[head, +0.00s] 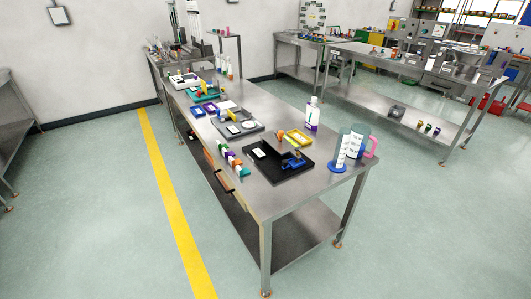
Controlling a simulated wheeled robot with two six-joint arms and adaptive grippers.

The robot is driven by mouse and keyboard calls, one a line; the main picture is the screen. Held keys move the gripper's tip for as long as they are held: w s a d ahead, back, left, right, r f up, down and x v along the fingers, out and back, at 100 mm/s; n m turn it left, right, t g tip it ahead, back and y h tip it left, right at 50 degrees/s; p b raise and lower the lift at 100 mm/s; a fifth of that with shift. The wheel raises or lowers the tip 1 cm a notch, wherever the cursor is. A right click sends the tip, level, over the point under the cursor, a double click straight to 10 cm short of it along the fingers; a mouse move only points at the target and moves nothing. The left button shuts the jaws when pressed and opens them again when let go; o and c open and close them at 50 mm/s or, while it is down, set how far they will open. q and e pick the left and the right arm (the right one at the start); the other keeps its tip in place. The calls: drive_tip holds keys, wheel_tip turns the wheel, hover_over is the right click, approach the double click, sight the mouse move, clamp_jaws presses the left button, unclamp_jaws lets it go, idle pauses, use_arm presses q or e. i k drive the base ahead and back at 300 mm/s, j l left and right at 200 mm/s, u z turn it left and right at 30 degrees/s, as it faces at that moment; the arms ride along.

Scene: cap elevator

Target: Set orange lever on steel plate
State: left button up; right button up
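A small orange upright piece (282,140), which may be the orange lever, stands near the back of a black tray (272,178) on the long steel table. A flat grey-brown piece (286,149) lies just below it; I cannot tell whether this is the steel plate or whether the two touch. A blue part (293,163) and a white label (259,154) also sit in the black tray. Neither of my grippers is in view.
The long table (290,198) has a bare near end. A yellow tray (298,137), a white-and-purple bottle (312,114), a pink-handled mug (371,147), a grey tray (252,130) and a row of coloured blocks (231,160) crowd its top. Floor beside the yellow line (170,215) is clear.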

sight(280, 134)
drive_tip(key=i+j, duration=0.4)
drive_tip(key=i, duration=0.2)
drive_tip(key=i+j, duration=0.35)
drive_tip(key=i, duration=0.25)
